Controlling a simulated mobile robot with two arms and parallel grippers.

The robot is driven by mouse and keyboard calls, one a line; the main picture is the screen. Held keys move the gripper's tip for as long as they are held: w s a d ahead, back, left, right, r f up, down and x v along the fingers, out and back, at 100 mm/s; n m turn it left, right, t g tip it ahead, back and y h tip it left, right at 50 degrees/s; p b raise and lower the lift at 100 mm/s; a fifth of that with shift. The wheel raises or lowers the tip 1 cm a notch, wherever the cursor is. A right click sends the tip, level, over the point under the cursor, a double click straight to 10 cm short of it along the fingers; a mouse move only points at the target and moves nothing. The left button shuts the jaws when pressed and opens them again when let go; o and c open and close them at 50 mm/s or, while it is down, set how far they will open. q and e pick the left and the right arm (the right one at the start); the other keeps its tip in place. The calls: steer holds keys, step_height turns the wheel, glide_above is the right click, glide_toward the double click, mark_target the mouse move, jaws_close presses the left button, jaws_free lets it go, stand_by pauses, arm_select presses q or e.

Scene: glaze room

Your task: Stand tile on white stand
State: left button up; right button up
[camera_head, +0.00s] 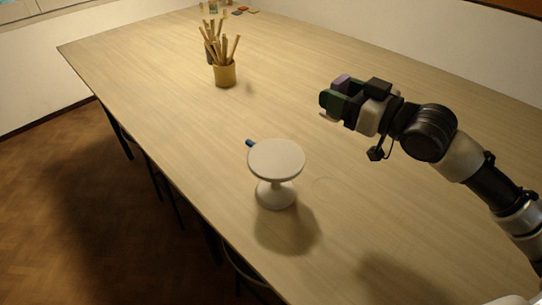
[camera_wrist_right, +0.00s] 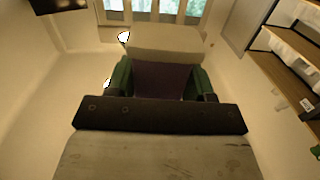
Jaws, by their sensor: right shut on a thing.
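The white stand (camera_head: 277,160) is upright on the table, with a round flat top on a narrow stem and a wider foot. Its top is empty. My right gripper (camera_head: 336,101) is above the table, to the right of and beyond the stand, well apart from it. Its green fingers are shut on a purple piece, which I take for the tile (camera_head: 341,81). In the right wrist view the tile (camera_wrist_right: 162,80) shows dark purple between the green fingers; its full outline is partly hidden. My left gripper is not in view.
The long wooden table (camera_head: 150,65) is mostly clear around the stand. A pot of wooden tools (camera_head: 225,75) stands toward the far side, with another holder behind it. A small blue thing (camera_head: 250,143) lies partly hidden behind the stand. Shelves (camera_wrist_right: 290,60) show in the wrist view.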

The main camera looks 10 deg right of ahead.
steer(key=a+f+p, duration=0.1)
steer(key=a+f, duration=0.1)
steer(key=a, duration=0.1)
steer(key=w+a+f+p, duration=0.1)
steer(key=a+f, duration=0.1)
steer(key=a, duration=0.2)
steer(key=a+f+p, duration=0.1)
steer(key=a+f, duration=0.1)
steer(key=a, duration=0.2)
steer(key=shift+w+f, duration=0.3)
step_height(320, 180, down, 4)
steer(key=shift+r+p, duration=0.1)
steer(key=shift+p, duration=0.35)
steer(key=shift+f, duration=0.2)
steer(key=o, duration=1)
steer(key=shift+f, duration=0.1)
steer(key=shift+c, duration=0.2)
steer(key=shift+s, duration=0.15)
steer(key=b+v, duration=0.3)
steer(key=v, duration=0.8)
steer(key=shift+s+d, duration=0.3)
